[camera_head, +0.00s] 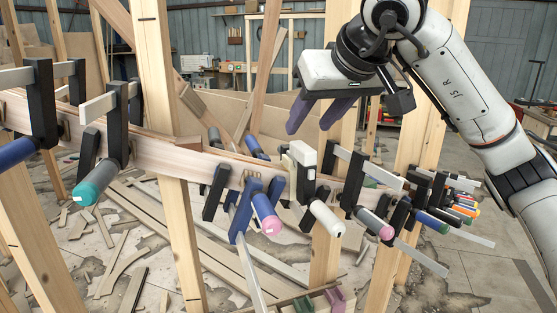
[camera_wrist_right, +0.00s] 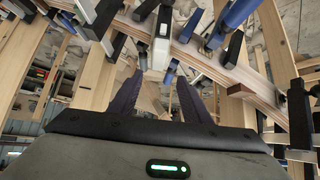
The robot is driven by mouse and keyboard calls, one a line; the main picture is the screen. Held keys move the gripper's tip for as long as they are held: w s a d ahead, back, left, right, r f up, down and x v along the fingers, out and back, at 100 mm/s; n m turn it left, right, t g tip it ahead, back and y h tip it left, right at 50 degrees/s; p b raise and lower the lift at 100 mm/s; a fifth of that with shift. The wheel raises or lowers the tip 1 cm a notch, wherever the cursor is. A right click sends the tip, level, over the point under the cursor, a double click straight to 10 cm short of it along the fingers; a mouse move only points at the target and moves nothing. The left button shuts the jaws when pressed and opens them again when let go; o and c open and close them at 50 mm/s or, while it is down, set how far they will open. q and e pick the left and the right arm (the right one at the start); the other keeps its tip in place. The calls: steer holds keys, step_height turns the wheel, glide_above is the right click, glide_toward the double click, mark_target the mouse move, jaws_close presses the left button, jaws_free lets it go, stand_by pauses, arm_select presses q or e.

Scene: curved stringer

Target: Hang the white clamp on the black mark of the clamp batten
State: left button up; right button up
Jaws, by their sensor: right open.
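A clamp with a white head and a pale handle, the white clamp (camera_head: 302,153), hangs on the curved wooden batten (camera_head: 150,150) near the middle of the head view. In the right wrist view the white clamp (camera_wrist_right: 161,45) shows beyond the fingertips, roughly centred between them. My right gripper (camera_head: 308,128) is open and empty, its purple fingers pointing down just above and behind the white clamp. It also shows in the right wrist view (camera_wrist_right: 160,92), apart from the clamp. My left gripper is not in view.
A clamp with a pink-ended handle (camera_head: 266,215) hangs close to the left of the white one. Several clamps crowd the batten to the right. A teal-handled clamp (camera_head: 95,183) hangs further left. A wooden post (camera_head: 165,90) stands left of centre. Wood scraps litter the floor.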

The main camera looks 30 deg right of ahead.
mark_target(299, 143)
steer(key=shift+w+d+f, duration=0.15)
steer(key=shift+w+f, duration=0.2)
steer(key=shift+f, duration=0.3)
steer(key=shift+w+d+f, duration=0.1)
steer(key=shift+w+f, duration=0.25)
steer(key=shift+f, duration=0.25)
steer(key=shift+w+f, duration=0.15)
steer(key=shift+f, duration=0.05)
steer(key=x, duration=0.4)
steer(key=shift+w+d, duration=0.15)
steer(key=shift+d, duration=0.05)
steer(key=shift+w+f, duration=0.3)
steer(key=shift+w, duration=0.05)
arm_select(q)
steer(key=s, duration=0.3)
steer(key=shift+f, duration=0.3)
arm_select(e)
steer(key=c, duration=1.1)
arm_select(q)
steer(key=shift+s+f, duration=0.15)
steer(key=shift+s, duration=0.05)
arm_select(e)
jaws_close()
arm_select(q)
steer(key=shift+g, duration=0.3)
arm_select(e)
steer(key=shift+r, duration=0.15)
